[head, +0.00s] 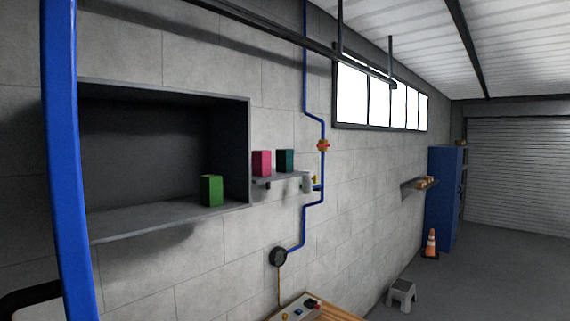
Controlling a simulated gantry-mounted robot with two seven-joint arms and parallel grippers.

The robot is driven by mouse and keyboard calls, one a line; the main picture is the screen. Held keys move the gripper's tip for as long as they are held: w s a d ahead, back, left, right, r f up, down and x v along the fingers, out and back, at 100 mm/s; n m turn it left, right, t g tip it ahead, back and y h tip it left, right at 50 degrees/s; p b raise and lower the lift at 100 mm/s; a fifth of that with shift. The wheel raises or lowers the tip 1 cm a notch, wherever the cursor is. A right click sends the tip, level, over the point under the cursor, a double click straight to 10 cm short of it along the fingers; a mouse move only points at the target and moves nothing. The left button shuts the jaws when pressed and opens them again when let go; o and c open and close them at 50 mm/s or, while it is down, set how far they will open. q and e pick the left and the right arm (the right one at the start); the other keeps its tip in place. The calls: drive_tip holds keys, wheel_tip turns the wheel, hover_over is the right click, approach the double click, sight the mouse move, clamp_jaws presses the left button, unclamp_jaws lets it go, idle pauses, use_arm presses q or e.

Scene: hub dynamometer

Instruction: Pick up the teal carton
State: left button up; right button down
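The teal carton (285,161) is a dark teal box standing upright on a small wall shelf (277,181). A pink carton (262,163) stands just to its left on the same shelf. No gripper can be made out in the head view, so I see nothing holding or touching the teal carton.
A green carton (212,190) stands in a dark wall recess (150,218) at left. A blue pipe (305,85) with a valve (323,146) runs beside the small shelf. A blue post (64,160) crosses the left side. A step stool (402,292) and cone (431,244) stand on the floor.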

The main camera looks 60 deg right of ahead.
drive_tip(key=c, duration=1.8)
unclamp_jaws()
drive_tip(key=o, duration=1.6)
drive_tip(key=shift+a, duration=0.1)
drive_tip(key=shift+d, duration=0.2)
